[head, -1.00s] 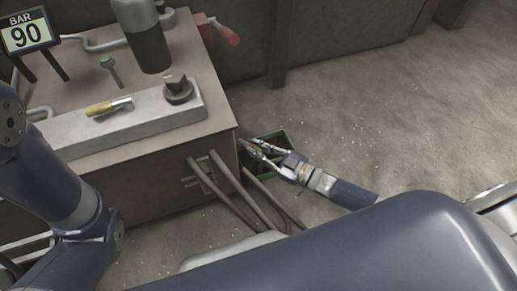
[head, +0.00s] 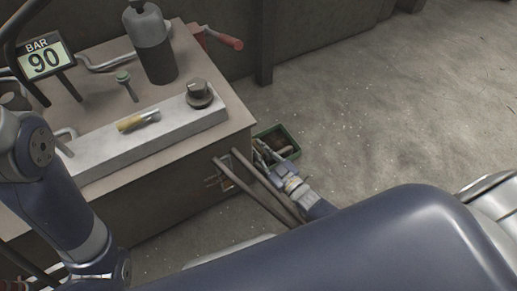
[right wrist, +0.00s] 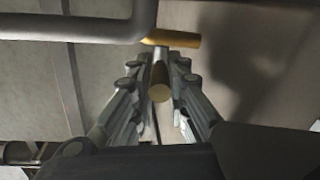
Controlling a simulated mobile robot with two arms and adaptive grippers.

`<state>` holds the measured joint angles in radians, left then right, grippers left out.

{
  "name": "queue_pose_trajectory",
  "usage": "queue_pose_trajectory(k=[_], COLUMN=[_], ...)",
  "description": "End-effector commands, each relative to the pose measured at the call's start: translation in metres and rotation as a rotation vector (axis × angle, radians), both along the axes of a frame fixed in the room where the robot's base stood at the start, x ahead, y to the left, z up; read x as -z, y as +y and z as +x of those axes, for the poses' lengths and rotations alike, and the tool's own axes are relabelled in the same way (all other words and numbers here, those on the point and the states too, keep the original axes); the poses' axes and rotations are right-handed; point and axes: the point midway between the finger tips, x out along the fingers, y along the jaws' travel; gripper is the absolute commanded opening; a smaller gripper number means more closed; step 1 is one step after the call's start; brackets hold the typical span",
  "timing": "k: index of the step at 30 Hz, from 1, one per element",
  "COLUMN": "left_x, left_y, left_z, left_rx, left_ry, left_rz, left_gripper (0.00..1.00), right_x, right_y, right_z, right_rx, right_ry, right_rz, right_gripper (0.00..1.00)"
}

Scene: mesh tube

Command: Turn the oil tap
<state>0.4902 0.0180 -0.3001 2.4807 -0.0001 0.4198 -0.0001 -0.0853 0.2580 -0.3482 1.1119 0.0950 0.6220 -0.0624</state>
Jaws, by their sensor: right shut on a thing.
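The oil tap appears to be the small brass T-shaped fitting (right wrist: 175,40) in the right wrist view, with a short silver stem and a round brass end pointing at the camera. My right gripper (right wrist: 158,75) has its fingers on both sides of this fitting and is shut on it. In the head view the right gripper (head: 266,155) is low beside the right front corner of the machine cabinet (head: 150,190); the tap is hidden there. My left arm stands at the left edge of the head view, with its gripper out of view.
A green crate (head: 288,139) sits beside the right gripper. Slanted pipes (head: 262,183) run below. Floor to the right is clear.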

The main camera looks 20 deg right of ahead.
Motion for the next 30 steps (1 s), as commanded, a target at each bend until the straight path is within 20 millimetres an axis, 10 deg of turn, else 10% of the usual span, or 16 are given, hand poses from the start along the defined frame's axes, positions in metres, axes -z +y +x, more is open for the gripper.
queue_pose_trajectory(k=[16, 19, 30], left_x=[0.003, 0.0033, 0.0014], left_y=[0.0, -0.0002, -0.0004], left_z=[0.0043, 0.0049, 0.004], left_rx=[0.002, 0.001, -0.003], left_ry=[0.016, 0.018, 0.01], left_rz=[0.0, 0.001, 0.005], left_gripper=[0.4, 0.4, 0.4], right_x=[0.0052, 0.0052, 0.0024], right_y=[0.0001, 0.0, 0.0006], right_z=[-0.0021, -0.0021, -0.0012], right_rx=[0.032, 0.032, 0.031], right_ry=[0.012, 0.012, 0.005], right_rz=[-0.003, -0.003, -0.002], right_gripper=[0.0, 0.34, 0.36])
